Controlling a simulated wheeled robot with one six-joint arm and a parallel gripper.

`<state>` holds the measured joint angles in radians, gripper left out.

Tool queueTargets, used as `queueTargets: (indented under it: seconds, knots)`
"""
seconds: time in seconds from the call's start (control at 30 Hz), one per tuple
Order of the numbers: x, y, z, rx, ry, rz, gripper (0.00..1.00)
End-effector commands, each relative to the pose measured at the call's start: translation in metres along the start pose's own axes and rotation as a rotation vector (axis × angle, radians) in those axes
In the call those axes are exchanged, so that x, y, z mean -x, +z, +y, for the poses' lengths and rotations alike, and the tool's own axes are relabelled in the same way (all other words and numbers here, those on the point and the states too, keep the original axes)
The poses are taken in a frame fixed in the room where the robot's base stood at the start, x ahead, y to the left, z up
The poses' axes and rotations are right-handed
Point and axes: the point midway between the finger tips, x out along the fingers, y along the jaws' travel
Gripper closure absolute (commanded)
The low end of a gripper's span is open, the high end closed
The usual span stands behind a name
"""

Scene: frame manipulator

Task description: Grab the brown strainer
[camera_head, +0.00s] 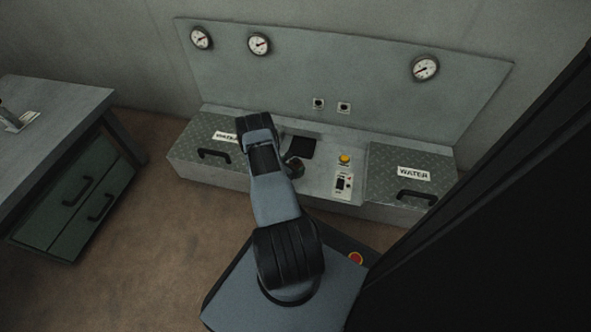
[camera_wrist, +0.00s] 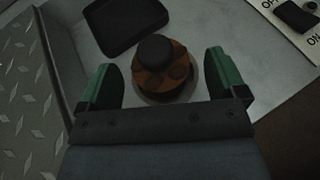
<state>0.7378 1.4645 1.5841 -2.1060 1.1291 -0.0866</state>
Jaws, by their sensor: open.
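The brown strainer (camera_wrist: 165,80) shows in the wrist view as a round brown piece with dark openings and a black knob on top. It stands on the grey panel top, between and a little beyond the fingertips. My gripper (camera_wrist: 162,84) is open, with one green-padded finger on each side of the strainer; I cannot tell whether either finger touches it. In the head view my arm partly covers this spot, and a small dark part of the gripper or strainer shows beside it; I cannot tell which.
A black recessed tray or opening (camera_wrist: 125,22) lies just beyond the strainer. A switch plate (camera_head: 342,185) and a yellow button (camera_head: 344,158) are to the right. Diamond-plate lids marked WATER, including the right one (camera_head: 400,166), flank the panel. A desk (camera_head: 50,115) stands at left.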

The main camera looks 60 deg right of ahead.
Motion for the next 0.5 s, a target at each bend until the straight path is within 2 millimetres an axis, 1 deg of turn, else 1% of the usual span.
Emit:
queueTargets:
  seconds: [0.03,0.2,0.5]
  knots:
    - [-0.009,-0.003,0.000,-0.003,-0.001,-0.001,0.10]
    - [-0.022,-0.001,0.001,-0.001,0.000,-0.001,0.10]
    - [-0.023,0.000,0.001,0.000,0.001,0.000,0.11]
